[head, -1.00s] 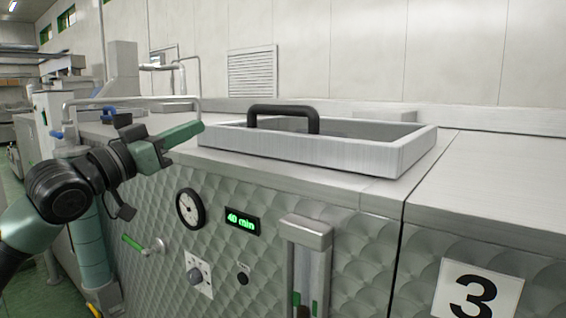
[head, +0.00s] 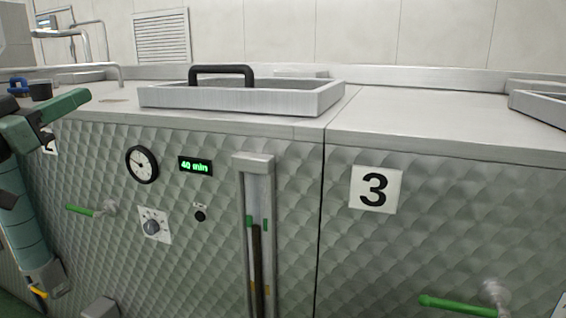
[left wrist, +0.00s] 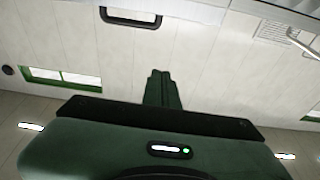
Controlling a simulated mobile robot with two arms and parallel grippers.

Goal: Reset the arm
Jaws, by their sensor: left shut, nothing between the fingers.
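My left gripper (head: 72,103) is at the left edge of the head view, in front of the steel machine's top edge. Its green fingers are closed together with nothing between them. In the left wrist view the shut fingers (left wrist: 160,90) point toward the pale wall panels, and the black handle (left wrist: 131,18) shows beyond them. Part of my left arm is cut off by the left edge of the head view. My right gripper is not in view.
A shallow steel hatch frame (head: 240,98) with a black handle (head: 222,70) lies on the machine top (head: 430,125). The quilted front carries a gauge (head: 141,164), a "40 min" display (head: 195,166), a knob panel (head: 153,225), a sight tube (head: 257,235) and green-handled valves (head: 458,306).

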